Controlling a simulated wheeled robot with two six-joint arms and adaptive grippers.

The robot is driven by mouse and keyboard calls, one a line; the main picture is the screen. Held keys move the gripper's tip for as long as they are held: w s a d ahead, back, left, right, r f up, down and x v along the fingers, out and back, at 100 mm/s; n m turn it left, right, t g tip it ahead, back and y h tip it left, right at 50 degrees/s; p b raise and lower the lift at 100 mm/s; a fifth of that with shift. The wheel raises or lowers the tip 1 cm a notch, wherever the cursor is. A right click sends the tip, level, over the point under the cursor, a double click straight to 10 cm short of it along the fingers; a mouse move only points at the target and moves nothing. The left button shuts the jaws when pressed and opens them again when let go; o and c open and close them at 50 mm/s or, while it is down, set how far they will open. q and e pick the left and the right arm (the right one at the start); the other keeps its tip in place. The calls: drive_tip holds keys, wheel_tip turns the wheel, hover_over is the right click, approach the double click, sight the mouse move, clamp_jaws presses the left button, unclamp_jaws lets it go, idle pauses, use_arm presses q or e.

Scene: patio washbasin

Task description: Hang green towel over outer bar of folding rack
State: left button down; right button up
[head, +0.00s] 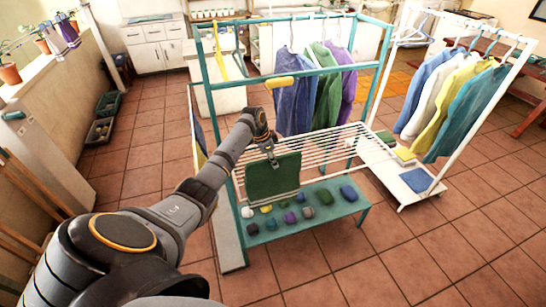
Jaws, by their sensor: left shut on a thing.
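The dark green towel (272,180) hangs flat from my left gripper (272,160), which is shut on its upper edge. The towel is in front of the near part of the white slatted rack (318,146), above the teal lower shelf (330,212). I cannot tell whether the towel touches the front bar of the slats or hangs clear of it. The slats directly behind the towel are hidden. My right gripper is not in view.
A teal frame (208,62) surrounds the slats, with a yellow piece (280,82) on its upper bar close to my wrist. Blue, green and purple shirts hang behind. Several small folded items lie on the lower shelf. A white clothes rail (487,103) stands right. Front floor is clear.

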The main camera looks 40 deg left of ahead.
sight(273, 179)
use_arm(q)
wheel_tip(273, 179, down, 18)
drive_tip(key=b, duration=1.2)
drive_tip(key=shift+f, duration=0.1)
drive_tip(key=shift+f+b, duration=0.65)
drive_tip(key=shift+f, duration=0.3)
drive_tip(key=c, duration=1.1)
unclamp_jaws()
drive_tip(key=shift+c, duration=0.2)
wheel_tip(273, 179, up, 9)
drive_tip(key=p, duration=0.8)
drive_tip(key=shift+r+p, duration=0.15)
drive_tip(key=shift+p, duration=0.25)
